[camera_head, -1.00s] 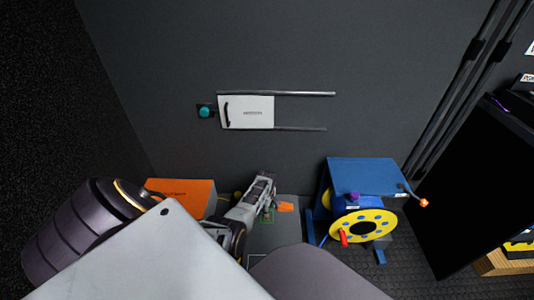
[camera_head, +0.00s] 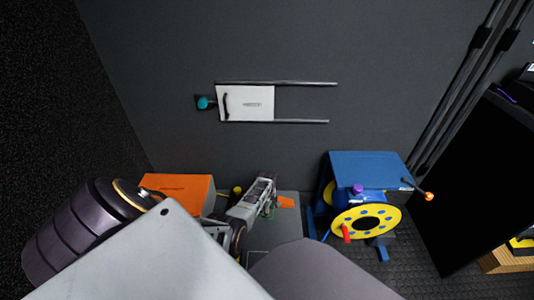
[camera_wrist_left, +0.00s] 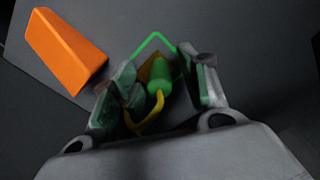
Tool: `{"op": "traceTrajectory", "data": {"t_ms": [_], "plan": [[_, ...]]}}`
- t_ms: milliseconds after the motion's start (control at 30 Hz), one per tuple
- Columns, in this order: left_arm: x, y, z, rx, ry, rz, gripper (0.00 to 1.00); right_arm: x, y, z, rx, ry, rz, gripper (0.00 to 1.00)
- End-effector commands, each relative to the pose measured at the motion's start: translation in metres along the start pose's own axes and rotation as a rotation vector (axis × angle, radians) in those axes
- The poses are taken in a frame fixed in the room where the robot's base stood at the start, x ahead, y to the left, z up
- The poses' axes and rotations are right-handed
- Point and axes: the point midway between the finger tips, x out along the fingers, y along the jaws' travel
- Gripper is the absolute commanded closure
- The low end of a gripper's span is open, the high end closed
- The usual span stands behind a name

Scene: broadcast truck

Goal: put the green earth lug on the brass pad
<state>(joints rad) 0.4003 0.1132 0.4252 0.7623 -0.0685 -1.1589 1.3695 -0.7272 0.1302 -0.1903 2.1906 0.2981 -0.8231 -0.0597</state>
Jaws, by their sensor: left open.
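The green earth lug (camera_wrist_left: 159,76), with a yellow lead (camera_wrist_left: 148,125) curving from it, lies between the fingers of my left gripper (camera_wrist_left: 157,66) in the left wrist view. The fingers stand apart on either side of it; I cannot tell whether either touches it. A brownish-gold patch (camera_wrist_left: 148,69) shows just behind the lug and may be the brass pad, mostly hidden. A bright green outline (camera_wrist_left: 154,36) on the grey surface frames this spot. In the head view my left gripper (camera_head: 264,192) points down over the grey top (camera_head: 287,233). My right gripper is not in view.
An orange block (camera_wrist_left: 65,51) lies left of the gripper in the wrist view. In the head view an orange box (camera_head: 178,192) stands to the left, and a blue stand (camera_head: 368,170) with a yellow reel (camera_head: 368,221) to the right. A dark wall rises behind.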

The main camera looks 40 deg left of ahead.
Motion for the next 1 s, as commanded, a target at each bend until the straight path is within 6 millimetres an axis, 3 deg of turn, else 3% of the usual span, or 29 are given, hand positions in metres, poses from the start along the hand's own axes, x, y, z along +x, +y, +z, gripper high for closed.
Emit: {"op": "traceTrajectory", "data": {"t_ms": [567,900,1000], "plan": [[0.0014,0.0006,-0.0003,0.000,0.000,0.001,0.55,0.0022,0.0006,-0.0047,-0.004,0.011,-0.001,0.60],[0.0015,0.0005,-0.0003,0.000,0.000,0.001,0.99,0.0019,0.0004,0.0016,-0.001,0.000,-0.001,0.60],[0.0013,0.0007,-0.0003,0.000,0.000,0.001,1.00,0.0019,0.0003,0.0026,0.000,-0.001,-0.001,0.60]]}}
